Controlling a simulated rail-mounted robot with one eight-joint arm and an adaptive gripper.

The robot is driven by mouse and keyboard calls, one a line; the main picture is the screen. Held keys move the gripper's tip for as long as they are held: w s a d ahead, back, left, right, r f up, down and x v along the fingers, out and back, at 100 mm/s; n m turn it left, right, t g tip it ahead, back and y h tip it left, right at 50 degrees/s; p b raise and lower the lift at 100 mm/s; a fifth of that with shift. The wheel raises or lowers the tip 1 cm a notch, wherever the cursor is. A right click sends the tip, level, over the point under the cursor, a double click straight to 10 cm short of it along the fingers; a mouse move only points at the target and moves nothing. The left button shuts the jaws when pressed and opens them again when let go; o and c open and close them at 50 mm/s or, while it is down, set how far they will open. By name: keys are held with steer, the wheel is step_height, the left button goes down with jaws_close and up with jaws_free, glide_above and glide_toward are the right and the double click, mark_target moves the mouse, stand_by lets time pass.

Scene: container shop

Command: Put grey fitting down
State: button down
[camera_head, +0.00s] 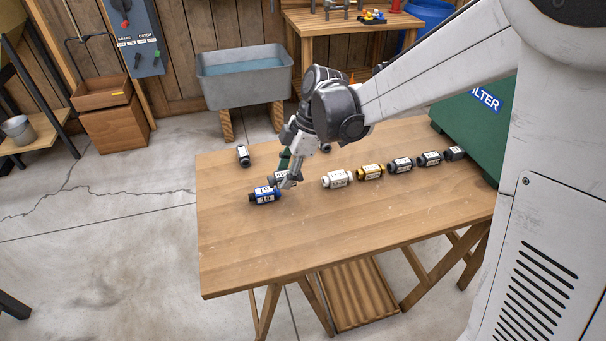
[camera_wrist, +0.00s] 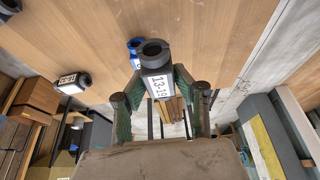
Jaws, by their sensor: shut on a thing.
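The grey fitting (camera_wrist: 157,82) has a dark ring at its end and a white label reading 13-19. My gripper (camera_wrist: 160,92) is shut on it, with one finger on each side. In the head view the grey fitting (camera_head: 279,177) is partly hidden by my gripper (camera_head: 288,180), low over the left part of the wooden table (camera_head: 330,226). A blue fitting (camera_head: 264,196) lies just in front of it, and it also shows behind the held fitting in the wrist view (camera_wrist: 133,45). I cannot tell whether the grey fitting touches the table.
To the right lie a white fitting (camera_head: 337,180), a gold fitting (camera_head: 371,173) and several dark ones in a row. A green box (camera_head: 475,125) stands at the right end. The table's front is clear.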

glide_above(297, 192)
steer(key=d, duration=0.1)
step_height(297, 192, down, 4)
steer(key=shift+w+d+r+b, duration=0.1)
steer(key=shift+d+r+b, duration=0.05)
steer(key=shift+b, duration=0.15)
steer(key=shift+f+b, duration=0.35)
steer(key=shift+f, duration=1.7)
steer(key=shift+f, duration=0.1)
steer(key=c, duration=1.4)
jaws_free()
steer(key=shift+o, duration=0.2)
steer(key=shift+r, duration=0.25)
steer(key=p+v, duration=0.2)
steer(key=v, duration=1)
steer(key=shift+d, duration=0.15)
